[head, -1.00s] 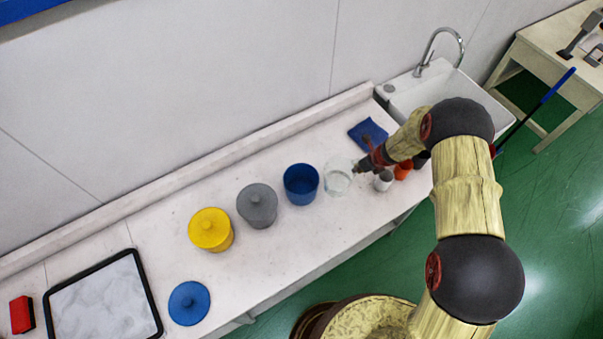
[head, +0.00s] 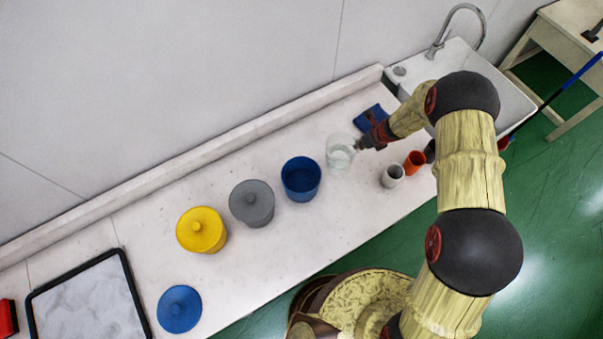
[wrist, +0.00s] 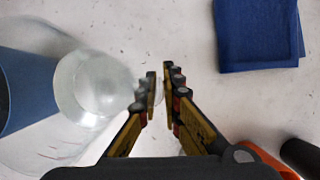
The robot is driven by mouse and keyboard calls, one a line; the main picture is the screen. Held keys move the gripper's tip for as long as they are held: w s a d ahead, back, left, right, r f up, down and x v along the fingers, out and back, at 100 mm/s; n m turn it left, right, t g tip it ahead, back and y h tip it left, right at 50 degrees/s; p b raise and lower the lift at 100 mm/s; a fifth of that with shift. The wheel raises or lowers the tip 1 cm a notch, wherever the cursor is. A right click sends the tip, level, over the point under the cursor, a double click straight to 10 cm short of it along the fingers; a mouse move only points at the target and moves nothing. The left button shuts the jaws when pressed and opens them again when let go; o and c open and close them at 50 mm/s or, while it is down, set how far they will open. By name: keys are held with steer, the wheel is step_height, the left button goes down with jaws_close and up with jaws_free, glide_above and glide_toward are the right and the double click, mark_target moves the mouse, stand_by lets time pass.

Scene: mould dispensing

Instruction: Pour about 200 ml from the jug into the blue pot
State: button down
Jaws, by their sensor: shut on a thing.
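The clear jug (head: 340,148) stands out faintly just right of the blue pot, with some clear liquid low inside it. My gripper (head: 362,144) is at the jug's right side, shut on it; the exact part between the fingers is hard to make out. In the wrist view the jug (wrist: 95,85) fills the left, beside my fingertips (wrist: 160,92). The blue pot (head: 301,180) is open and upright on the bench; its blue side (wrist: 25,90) shows through the jug in the wrist view. The jug looks roughly upright and probably raised.
A grey lidded pot (head: 252,203) and a yellow lidded pot (head: 202,230) stand left of the blue pot. A blue lid (head: 180,309) lies in front.

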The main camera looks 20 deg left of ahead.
steer(key=shift+w+f+b, duration=0.1)
steer(key=shift+f+b, duration=1.15)
steer(key=shift+f, duration=0.35)
steer(key=shift+a+r, duration=0.1)
steer(key=shift+r, duration=0.1)
steer(key=shift+s+a+r+t+h+b, duration=0.15)
steer(key=shift+r+t+b, duration=0.1)
steer(key=shift+r, duration=0.2)
steer(key=shift+s+d+r+t+h+b, duration=0.1)
steer(key=shift+r+t+h+b, duration=0.1)
steer(key=shift+r, duration=0.2)
steer(key=s+a+r+n+t+h, duration=0.1)
steer(key=s+a+r+t+h, duration=0.1)
steer(key=r, duration=0.5)
steer(key=s+a+r+t+h, duration=0.1)
steer(key=s+r+t+h, duration=0.1)
steer(key=r, duration=0.6)
steer(key=shift+s+a+r+n+t+h, duration=0.2)
steer(key=shift+s+a+n+t+h, duration=0.25)
steer(key=shift+t, duration=0.8)
steer(key=shift+s+a+r+t, duration=0.25)
steer(key=shift+r+t, duration=0.1)
steer(key=shift+t, duration=0.15)
steer(key=shift+h+b, duration=0.3)
steer(key=shift+s+a+r+t, duration=0.1)
steer(key=shift+s+r+t, duration=0.05)
steer(key=shift+r+t, duration=0.2)
